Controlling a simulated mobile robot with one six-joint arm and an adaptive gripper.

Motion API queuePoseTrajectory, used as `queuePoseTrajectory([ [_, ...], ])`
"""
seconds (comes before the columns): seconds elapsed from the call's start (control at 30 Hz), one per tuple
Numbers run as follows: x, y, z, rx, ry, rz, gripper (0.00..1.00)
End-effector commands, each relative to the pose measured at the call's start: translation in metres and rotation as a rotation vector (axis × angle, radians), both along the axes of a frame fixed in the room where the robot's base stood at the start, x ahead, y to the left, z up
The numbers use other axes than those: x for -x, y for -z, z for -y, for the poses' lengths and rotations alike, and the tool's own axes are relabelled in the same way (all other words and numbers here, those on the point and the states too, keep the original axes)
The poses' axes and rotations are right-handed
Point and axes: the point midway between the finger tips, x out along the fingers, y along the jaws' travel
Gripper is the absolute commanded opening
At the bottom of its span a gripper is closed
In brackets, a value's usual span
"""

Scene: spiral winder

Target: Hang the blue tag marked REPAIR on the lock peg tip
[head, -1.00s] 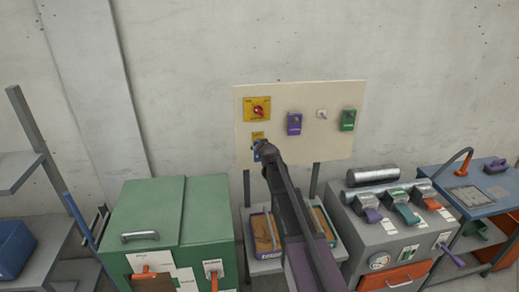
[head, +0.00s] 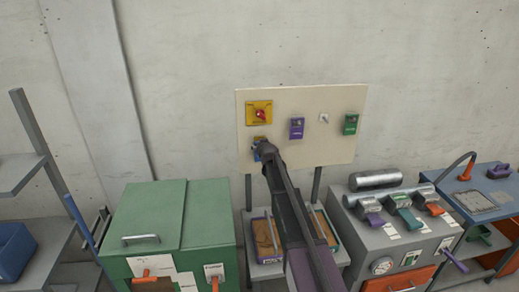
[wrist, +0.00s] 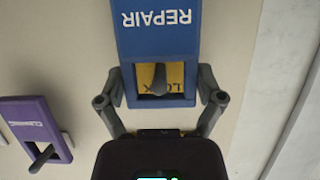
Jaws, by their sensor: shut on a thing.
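The blue tag (wrist: 170,48) marked REPAIR shows upside down in the wrist view, up against the pale board. My gripper (wrist: 161,82) is shut on its side edges, one finger on each side. The tag has a window near the gripper end. Through it show the dark lock peg (wrist: 159,77) and a yellow LOCK label (wrist: 176,74). The peg lines up with the window, but I cannot tell whether its tip passes through. In the head view my gripper (head: 261,149) hides most of the blue tag and the peg, below the yellow label (head: 260,140).
The board (head: 305,152) also carries a red knob on a yellow plate (head: 259,113), a purple tag (head: 297,129), a bare peg (head: 324,118) and a green tag (head: 351,124). The purple tag (wrist: 35,128) hangs beside my gripper. A green cabinet (head: 170,215) stands lower left.

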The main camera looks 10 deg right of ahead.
Motion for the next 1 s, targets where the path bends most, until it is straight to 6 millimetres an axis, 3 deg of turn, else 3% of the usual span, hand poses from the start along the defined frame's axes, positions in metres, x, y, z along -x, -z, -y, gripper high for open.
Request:
queuePoseTrajectory([
  [1.0, -0.0083, 0.0068, 0.0005, 0.000, 0.001, 0.000, 0.39],
])
